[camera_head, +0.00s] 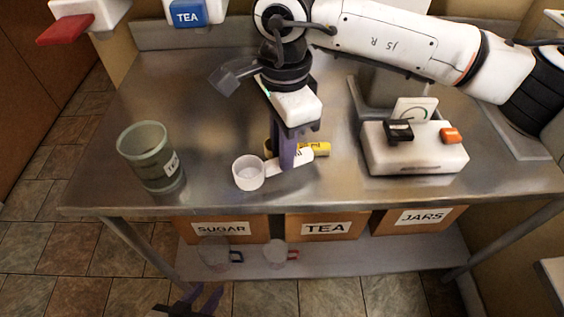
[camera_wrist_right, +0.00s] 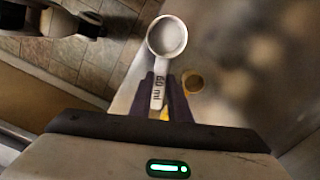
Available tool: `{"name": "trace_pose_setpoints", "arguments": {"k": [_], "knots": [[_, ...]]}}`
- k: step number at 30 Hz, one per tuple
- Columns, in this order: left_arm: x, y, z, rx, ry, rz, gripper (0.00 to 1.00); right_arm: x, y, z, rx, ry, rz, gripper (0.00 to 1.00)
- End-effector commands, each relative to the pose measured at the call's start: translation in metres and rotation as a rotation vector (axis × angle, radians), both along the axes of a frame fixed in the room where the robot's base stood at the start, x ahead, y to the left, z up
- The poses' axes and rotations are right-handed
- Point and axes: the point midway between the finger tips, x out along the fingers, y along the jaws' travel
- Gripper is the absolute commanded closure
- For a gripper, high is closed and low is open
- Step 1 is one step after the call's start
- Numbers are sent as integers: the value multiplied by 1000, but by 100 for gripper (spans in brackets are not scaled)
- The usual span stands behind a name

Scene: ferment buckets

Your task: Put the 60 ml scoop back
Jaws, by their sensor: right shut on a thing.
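The white 60 ml scoop (camera_head: 249,173) is in my right gripper (camera_head: 289,163), which is shut on its handle just above the steel table or touching it; I cannot tell which. Its round cup points left. In the right wrist view the cup (camera_wrist_right: 167,37) sticks out beyond the fingertips (camera_wrist_right: 166,84), with "60 ml" readable on the handle. A yellow scoop (camera_head: 318,149) lies on the table just behind, partly hidden by the gripper. My left gripper (camera_head: 203,299) shows only partly at the bottom edge, low in front of the table; its opening is unclear.
A greenish glass jar labelled TEA (camera_head: 148,158) stands at the table's left. A white box with black and orange switches (camera_head: 415,153) stands at the right. Below are SUGAR (camera_head: 190,229), TEA (camera_head: 350,228) and JARS (camera_head: 393,220) boxes on a shelf. Dispensers with red (camera_head: 65,29) and blue (camera_head: 187,14) levers hang behind.

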Motion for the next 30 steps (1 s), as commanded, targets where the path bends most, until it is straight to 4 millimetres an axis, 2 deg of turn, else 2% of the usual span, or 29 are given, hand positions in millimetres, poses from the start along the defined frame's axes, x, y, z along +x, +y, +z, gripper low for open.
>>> {"name": "trace_pose_setpoints", "arguments": {"k": [10,22,23,25,30], "knots": [[-2,0,6,0,4,0,69,-1,0,-38,-1,2,1,100],[-2,0,-1,-1,4,1,69,0,0,-45,-1,-1,2,100],[-2,0,1,0,5,1,69,0,0,-43,-1,-1,2,79],[-2,0,1,0,5,1,69,0,0,-43,-1,-1,2,67],[-2,0,1,0,5,1,69,0,0,-43,-1,-1,2,65]]}}
